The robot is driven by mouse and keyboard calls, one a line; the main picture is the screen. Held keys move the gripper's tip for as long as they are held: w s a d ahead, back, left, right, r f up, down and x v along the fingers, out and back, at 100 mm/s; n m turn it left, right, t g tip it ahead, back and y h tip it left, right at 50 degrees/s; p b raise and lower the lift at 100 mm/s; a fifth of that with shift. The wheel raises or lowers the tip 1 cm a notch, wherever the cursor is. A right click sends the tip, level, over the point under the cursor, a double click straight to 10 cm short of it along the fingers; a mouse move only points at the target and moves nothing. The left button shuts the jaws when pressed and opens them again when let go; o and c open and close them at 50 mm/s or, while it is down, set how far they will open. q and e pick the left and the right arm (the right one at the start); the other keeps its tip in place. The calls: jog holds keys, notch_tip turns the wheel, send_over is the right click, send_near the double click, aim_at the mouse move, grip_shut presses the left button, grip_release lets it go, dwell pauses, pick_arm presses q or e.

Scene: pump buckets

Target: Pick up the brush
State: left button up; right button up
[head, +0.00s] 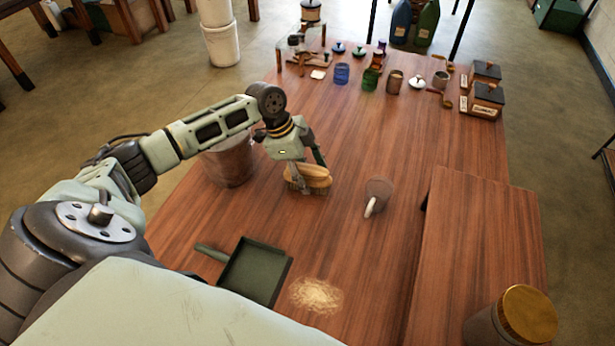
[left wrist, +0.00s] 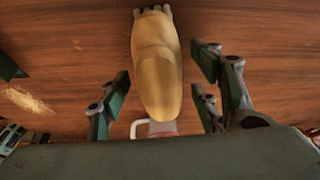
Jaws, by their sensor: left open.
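The brush (head: 314,178) has a tan wooden back and dark bristles and lies on the wooden table, bristles down. In the left wrist view the brush (left wrist: 156,65) shows lengthwise between the spread fingers of my left gripper (left wrist: 162,100), with gaps on both sides. In the head view my left gripper (head: 305,170) is at the brush, over its left part, and hides some of it. It is open and holds nothing. My right gripper is not in view.
A bucket (head: 229,162) stands left of the brush, a mug (head: 379,190) right of it. A green dustpan (head: 255,270) and a pile of pale crumbs (head: 316,295) lie nearer. Jars and boxes (head: 486,100) stand at the far end. A raised wooden block (head: 470,260) is at right.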

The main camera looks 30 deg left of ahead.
pick_arm(q)
jog(key=shift+f, duration=0.25)
dwell(0.5)
jog(key=c, duration=1.3)
